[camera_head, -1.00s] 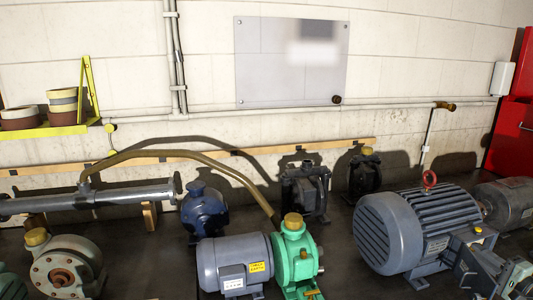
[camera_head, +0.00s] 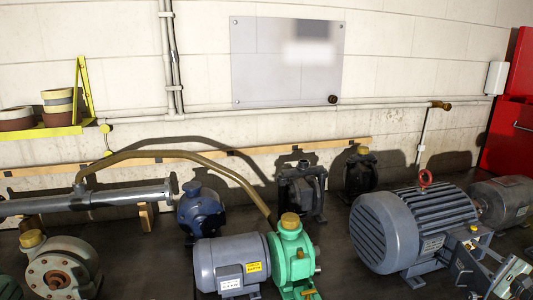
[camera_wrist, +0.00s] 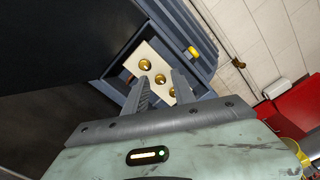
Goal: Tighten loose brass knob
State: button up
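Three brass knobs show in the wrist view on a cream plate (camera_wrist: 155,59) inside an open grey box. The upper knob (camera_wrist: 145,65) and middle knob (camera_wrist: 160,79) show clearly. I cannot tell which knob is loose. My gripper (camera_wrist: 160,78) is open, with its fingers spread in front of the plate and nothing visibly held. Contact with the knobs cannot be made out. In the head view, my gripper and arm (camera_head: 500,278) are at the lower right, beside the large grey motor (camera_head: 412,228).
A green pump (camera_head: 292,255) with a grey motor (camera_head: 230,262) stands left of the large motor. A red cabinet (camera_head: 508,135) is at the right wall. A hose (camera_head: 180,155) arches at the left. Dark floor lies open between the green pump and large motor.

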jog(key=v, duration=0.7)
dwell(0.5)
